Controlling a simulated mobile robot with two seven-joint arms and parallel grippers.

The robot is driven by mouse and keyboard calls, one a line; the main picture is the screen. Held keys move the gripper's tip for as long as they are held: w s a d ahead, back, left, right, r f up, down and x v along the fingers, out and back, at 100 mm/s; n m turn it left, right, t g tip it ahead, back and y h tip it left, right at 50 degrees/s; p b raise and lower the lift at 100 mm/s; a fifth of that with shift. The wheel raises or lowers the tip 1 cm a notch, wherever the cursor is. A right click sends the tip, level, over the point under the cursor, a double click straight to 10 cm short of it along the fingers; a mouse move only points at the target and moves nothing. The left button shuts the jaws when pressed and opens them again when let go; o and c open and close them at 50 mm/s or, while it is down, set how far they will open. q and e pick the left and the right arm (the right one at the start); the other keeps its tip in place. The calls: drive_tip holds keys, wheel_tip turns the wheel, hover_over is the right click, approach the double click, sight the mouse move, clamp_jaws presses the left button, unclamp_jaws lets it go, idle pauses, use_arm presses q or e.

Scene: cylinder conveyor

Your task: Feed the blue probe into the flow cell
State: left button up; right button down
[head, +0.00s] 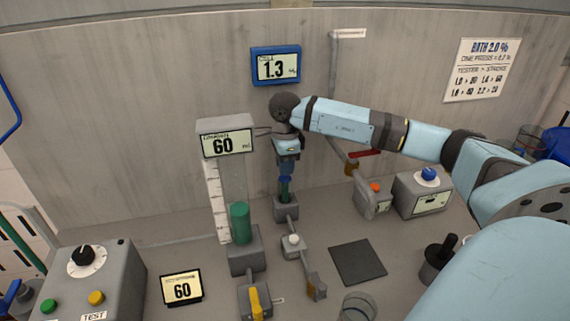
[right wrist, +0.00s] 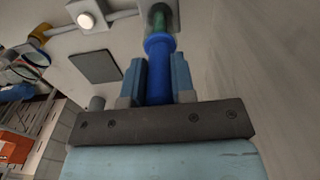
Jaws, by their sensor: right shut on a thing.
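My right gripper (head: 286,160) points down at the middle of the bench and is shut on the blue probe (head: 285,173). In the right wrist view, the probe (right wrist: 158,75) sits between the two blue fingers, its collared end pointing away from my palm. The flow cell, a green tube (head: 284,190) on a grey base (head: 286,208), stands directly below the probe. In the right wrist view, the green tube (right wrist: 159,24) lines up with the probe's end. The two look close or touching; I cannot tell whether the probe's tip is inside. My left gripper is not in view.
A green cylinder (head: 240,222) stands left of the flow cell under a display reading 60. A pipe with a white knob (head: 293,241) runs forward from the cell. A dark square pad (head: 358,262) lies to the right. A wall display (head: 276,66) reads 1.3.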

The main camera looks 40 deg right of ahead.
drive_tip(key=c, duration=0.9)
unclamp_jaws()
drive_tip(key=shift+o, duration=0.2)
wheel_tip(320, 180, up, 14)
drive_tip(key=shift+b, duration=0.4)
drive_tip(key=shift+s+f, duration=0.1)
drive_tip(key=shift+f, duration=0.05)
